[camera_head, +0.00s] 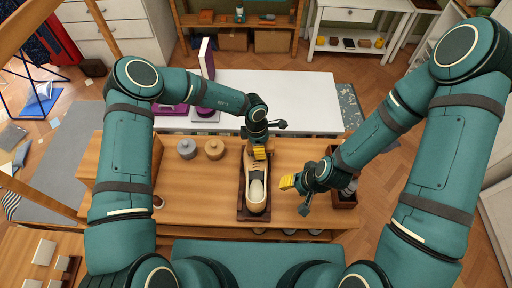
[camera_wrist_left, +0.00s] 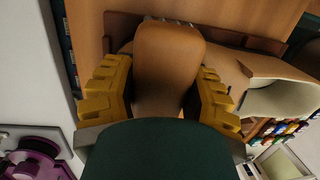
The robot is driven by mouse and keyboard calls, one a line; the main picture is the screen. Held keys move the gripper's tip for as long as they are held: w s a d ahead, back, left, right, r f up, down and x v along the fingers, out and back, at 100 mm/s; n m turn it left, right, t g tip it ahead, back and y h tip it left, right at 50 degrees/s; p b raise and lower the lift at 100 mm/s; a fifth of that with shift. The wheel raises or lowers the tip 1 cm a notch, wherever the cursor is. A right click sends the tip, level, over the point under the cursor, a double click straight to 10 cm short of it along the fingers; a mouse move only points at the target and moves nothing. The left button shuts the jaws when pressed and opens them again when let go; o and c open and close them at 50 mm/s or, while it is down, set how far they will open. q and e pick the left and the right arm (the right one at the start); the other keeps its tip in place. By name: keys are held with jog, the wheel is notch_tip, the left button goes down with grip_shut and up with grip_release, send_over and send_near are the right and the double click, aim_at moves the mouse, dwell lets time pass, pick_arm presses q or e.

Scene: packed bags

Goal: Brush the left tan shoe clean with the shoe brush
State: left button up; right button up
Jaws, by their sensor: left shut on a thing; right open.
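The tan shoe (camera_head: 257,188) lies on a dark wooden stand (camera_head: 241,207) on the table, its opening nearer to me. Its pale opening and tan side show in the left wrist view (camera_wrist_left: 285,97). My left gripper (camera_head: 259,152) is over the shoe's far end. In the left wrist view its yellow fingers (camera_wrist_left: 165,95) are shut on a brown, rounded wooden piece, the shoe brush (camera_wrist_left: 168,60). The brush is close to the shoe; whether its bristles touch is hidden. My right gripper (camera_head: 288,182) is open and empty, right of the shoe above the table.
Two round lidded tins (camera_head: 214,149) stand left of the shoe on the wooden table (camera_head: 190,195). A dark brown box (camera_head: 345,201) with items in it stands at the table's right. A white table (camera_head: 290,98) lies beyond. The tabletop left of the shoe is mostly clear.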

pick_arm(q)
jog(key=shift+s+d, duration=0.15)
jog(key=shift+w+a+r, duration=0.1)
jog(key=shift+a+r, duration=0.05)
jog(key=shift+r, duration=0.85)
jog(key=shift+w+a+r, duration=0.15)
jog(key=shift+r, duration=0.8)
jog(key=shift+w+a+r, duration=0.1)
jog(key=shift+a+r, duration=0.05)
jog(key=shift+r, duration=0.85)
jog(key=shift+w+a+r, duration=0.1)
jog(key=shift+r, duration=0.65)
jog(key=shift+w+a+r, duration=0.1)
jog(key=shift+r, duration=0.6)
jog(key=shift+s+d+f+b, duration=0.15)
jog(key=shift+d+f, duration=0.05)
jog(key=shift+f, duration=1)
jog(key=shift+s+d+f+b, duration=0.1)
jog(key=shift+d+f+b, duration=0.05)
jog(key=shift+f, duration=1)
jog(key=shift+s+d+f, duration=0.1)
jog(key=shift+d+f, duration=0.05)
jog(key=shift+f, duration=0.85)
jog(key=shift+s+d+f+b, duration=0.15)
jog(key=shift+f+b, duration=0.3)
jog(key=shift+f, duration=0.55)
